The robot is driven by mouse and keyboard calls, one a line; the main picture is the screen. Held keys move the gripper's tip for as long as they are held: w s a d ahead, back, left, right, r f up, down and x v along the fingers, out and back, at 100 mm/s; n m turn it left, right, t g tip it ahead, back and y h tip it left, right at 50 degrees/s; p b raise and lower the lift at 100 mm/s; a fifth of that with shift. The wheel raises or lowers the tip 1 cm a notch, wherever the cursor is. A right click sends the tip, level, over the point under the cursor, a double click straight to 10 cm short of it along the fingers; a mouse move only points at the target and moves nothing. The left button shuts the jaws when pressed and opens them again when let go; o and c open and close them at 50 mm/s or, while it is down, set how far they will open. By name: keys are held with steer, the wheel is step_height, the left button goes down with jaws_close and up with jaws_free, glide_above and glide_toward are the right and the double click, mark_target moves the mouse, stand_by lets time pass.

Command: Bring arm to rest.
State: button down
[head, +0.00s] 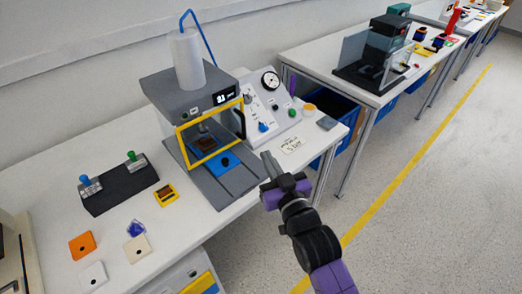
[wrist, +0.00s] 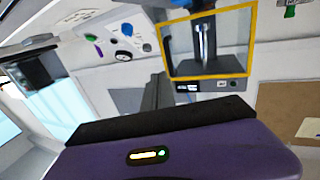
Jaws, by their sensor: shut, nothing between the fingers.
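My gripper (head: 268,163) is in front of the bench's right part in the head view, shut and empty. It appears above the table's front edge, apart from the machine and the panel. My dark and purple arm reaches up to it from the bottom right. The sloped control panel (head: 256,108) stands behind it with a round gauge (head: 270,81), a blue knob (head: 263,127) and a green knob (head: 292,113). In the wrist view the scene looks upside down, with my purple hand across the bottom. The panel (wrist: 117,35) shows at the upper left there.
A grey machine with a yellow-framed window (head: 209,128) stands left of the panel. A black box with two switches (head: 119,187) and small parts lie further left. A paper label (head: 292,145) and an orange cup (head: 309,109) are at the right. Open floor (head: 430,190) lies right.

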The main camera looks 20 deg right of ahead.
steer(key=s+f+g, duration=0.1)
steer(key=s+g, duration=0.2)
steer(key=s, duration=3.7)
steer(key=shift+a+y, duration=0.3)
steer(key=shift+a, duration=0.05)
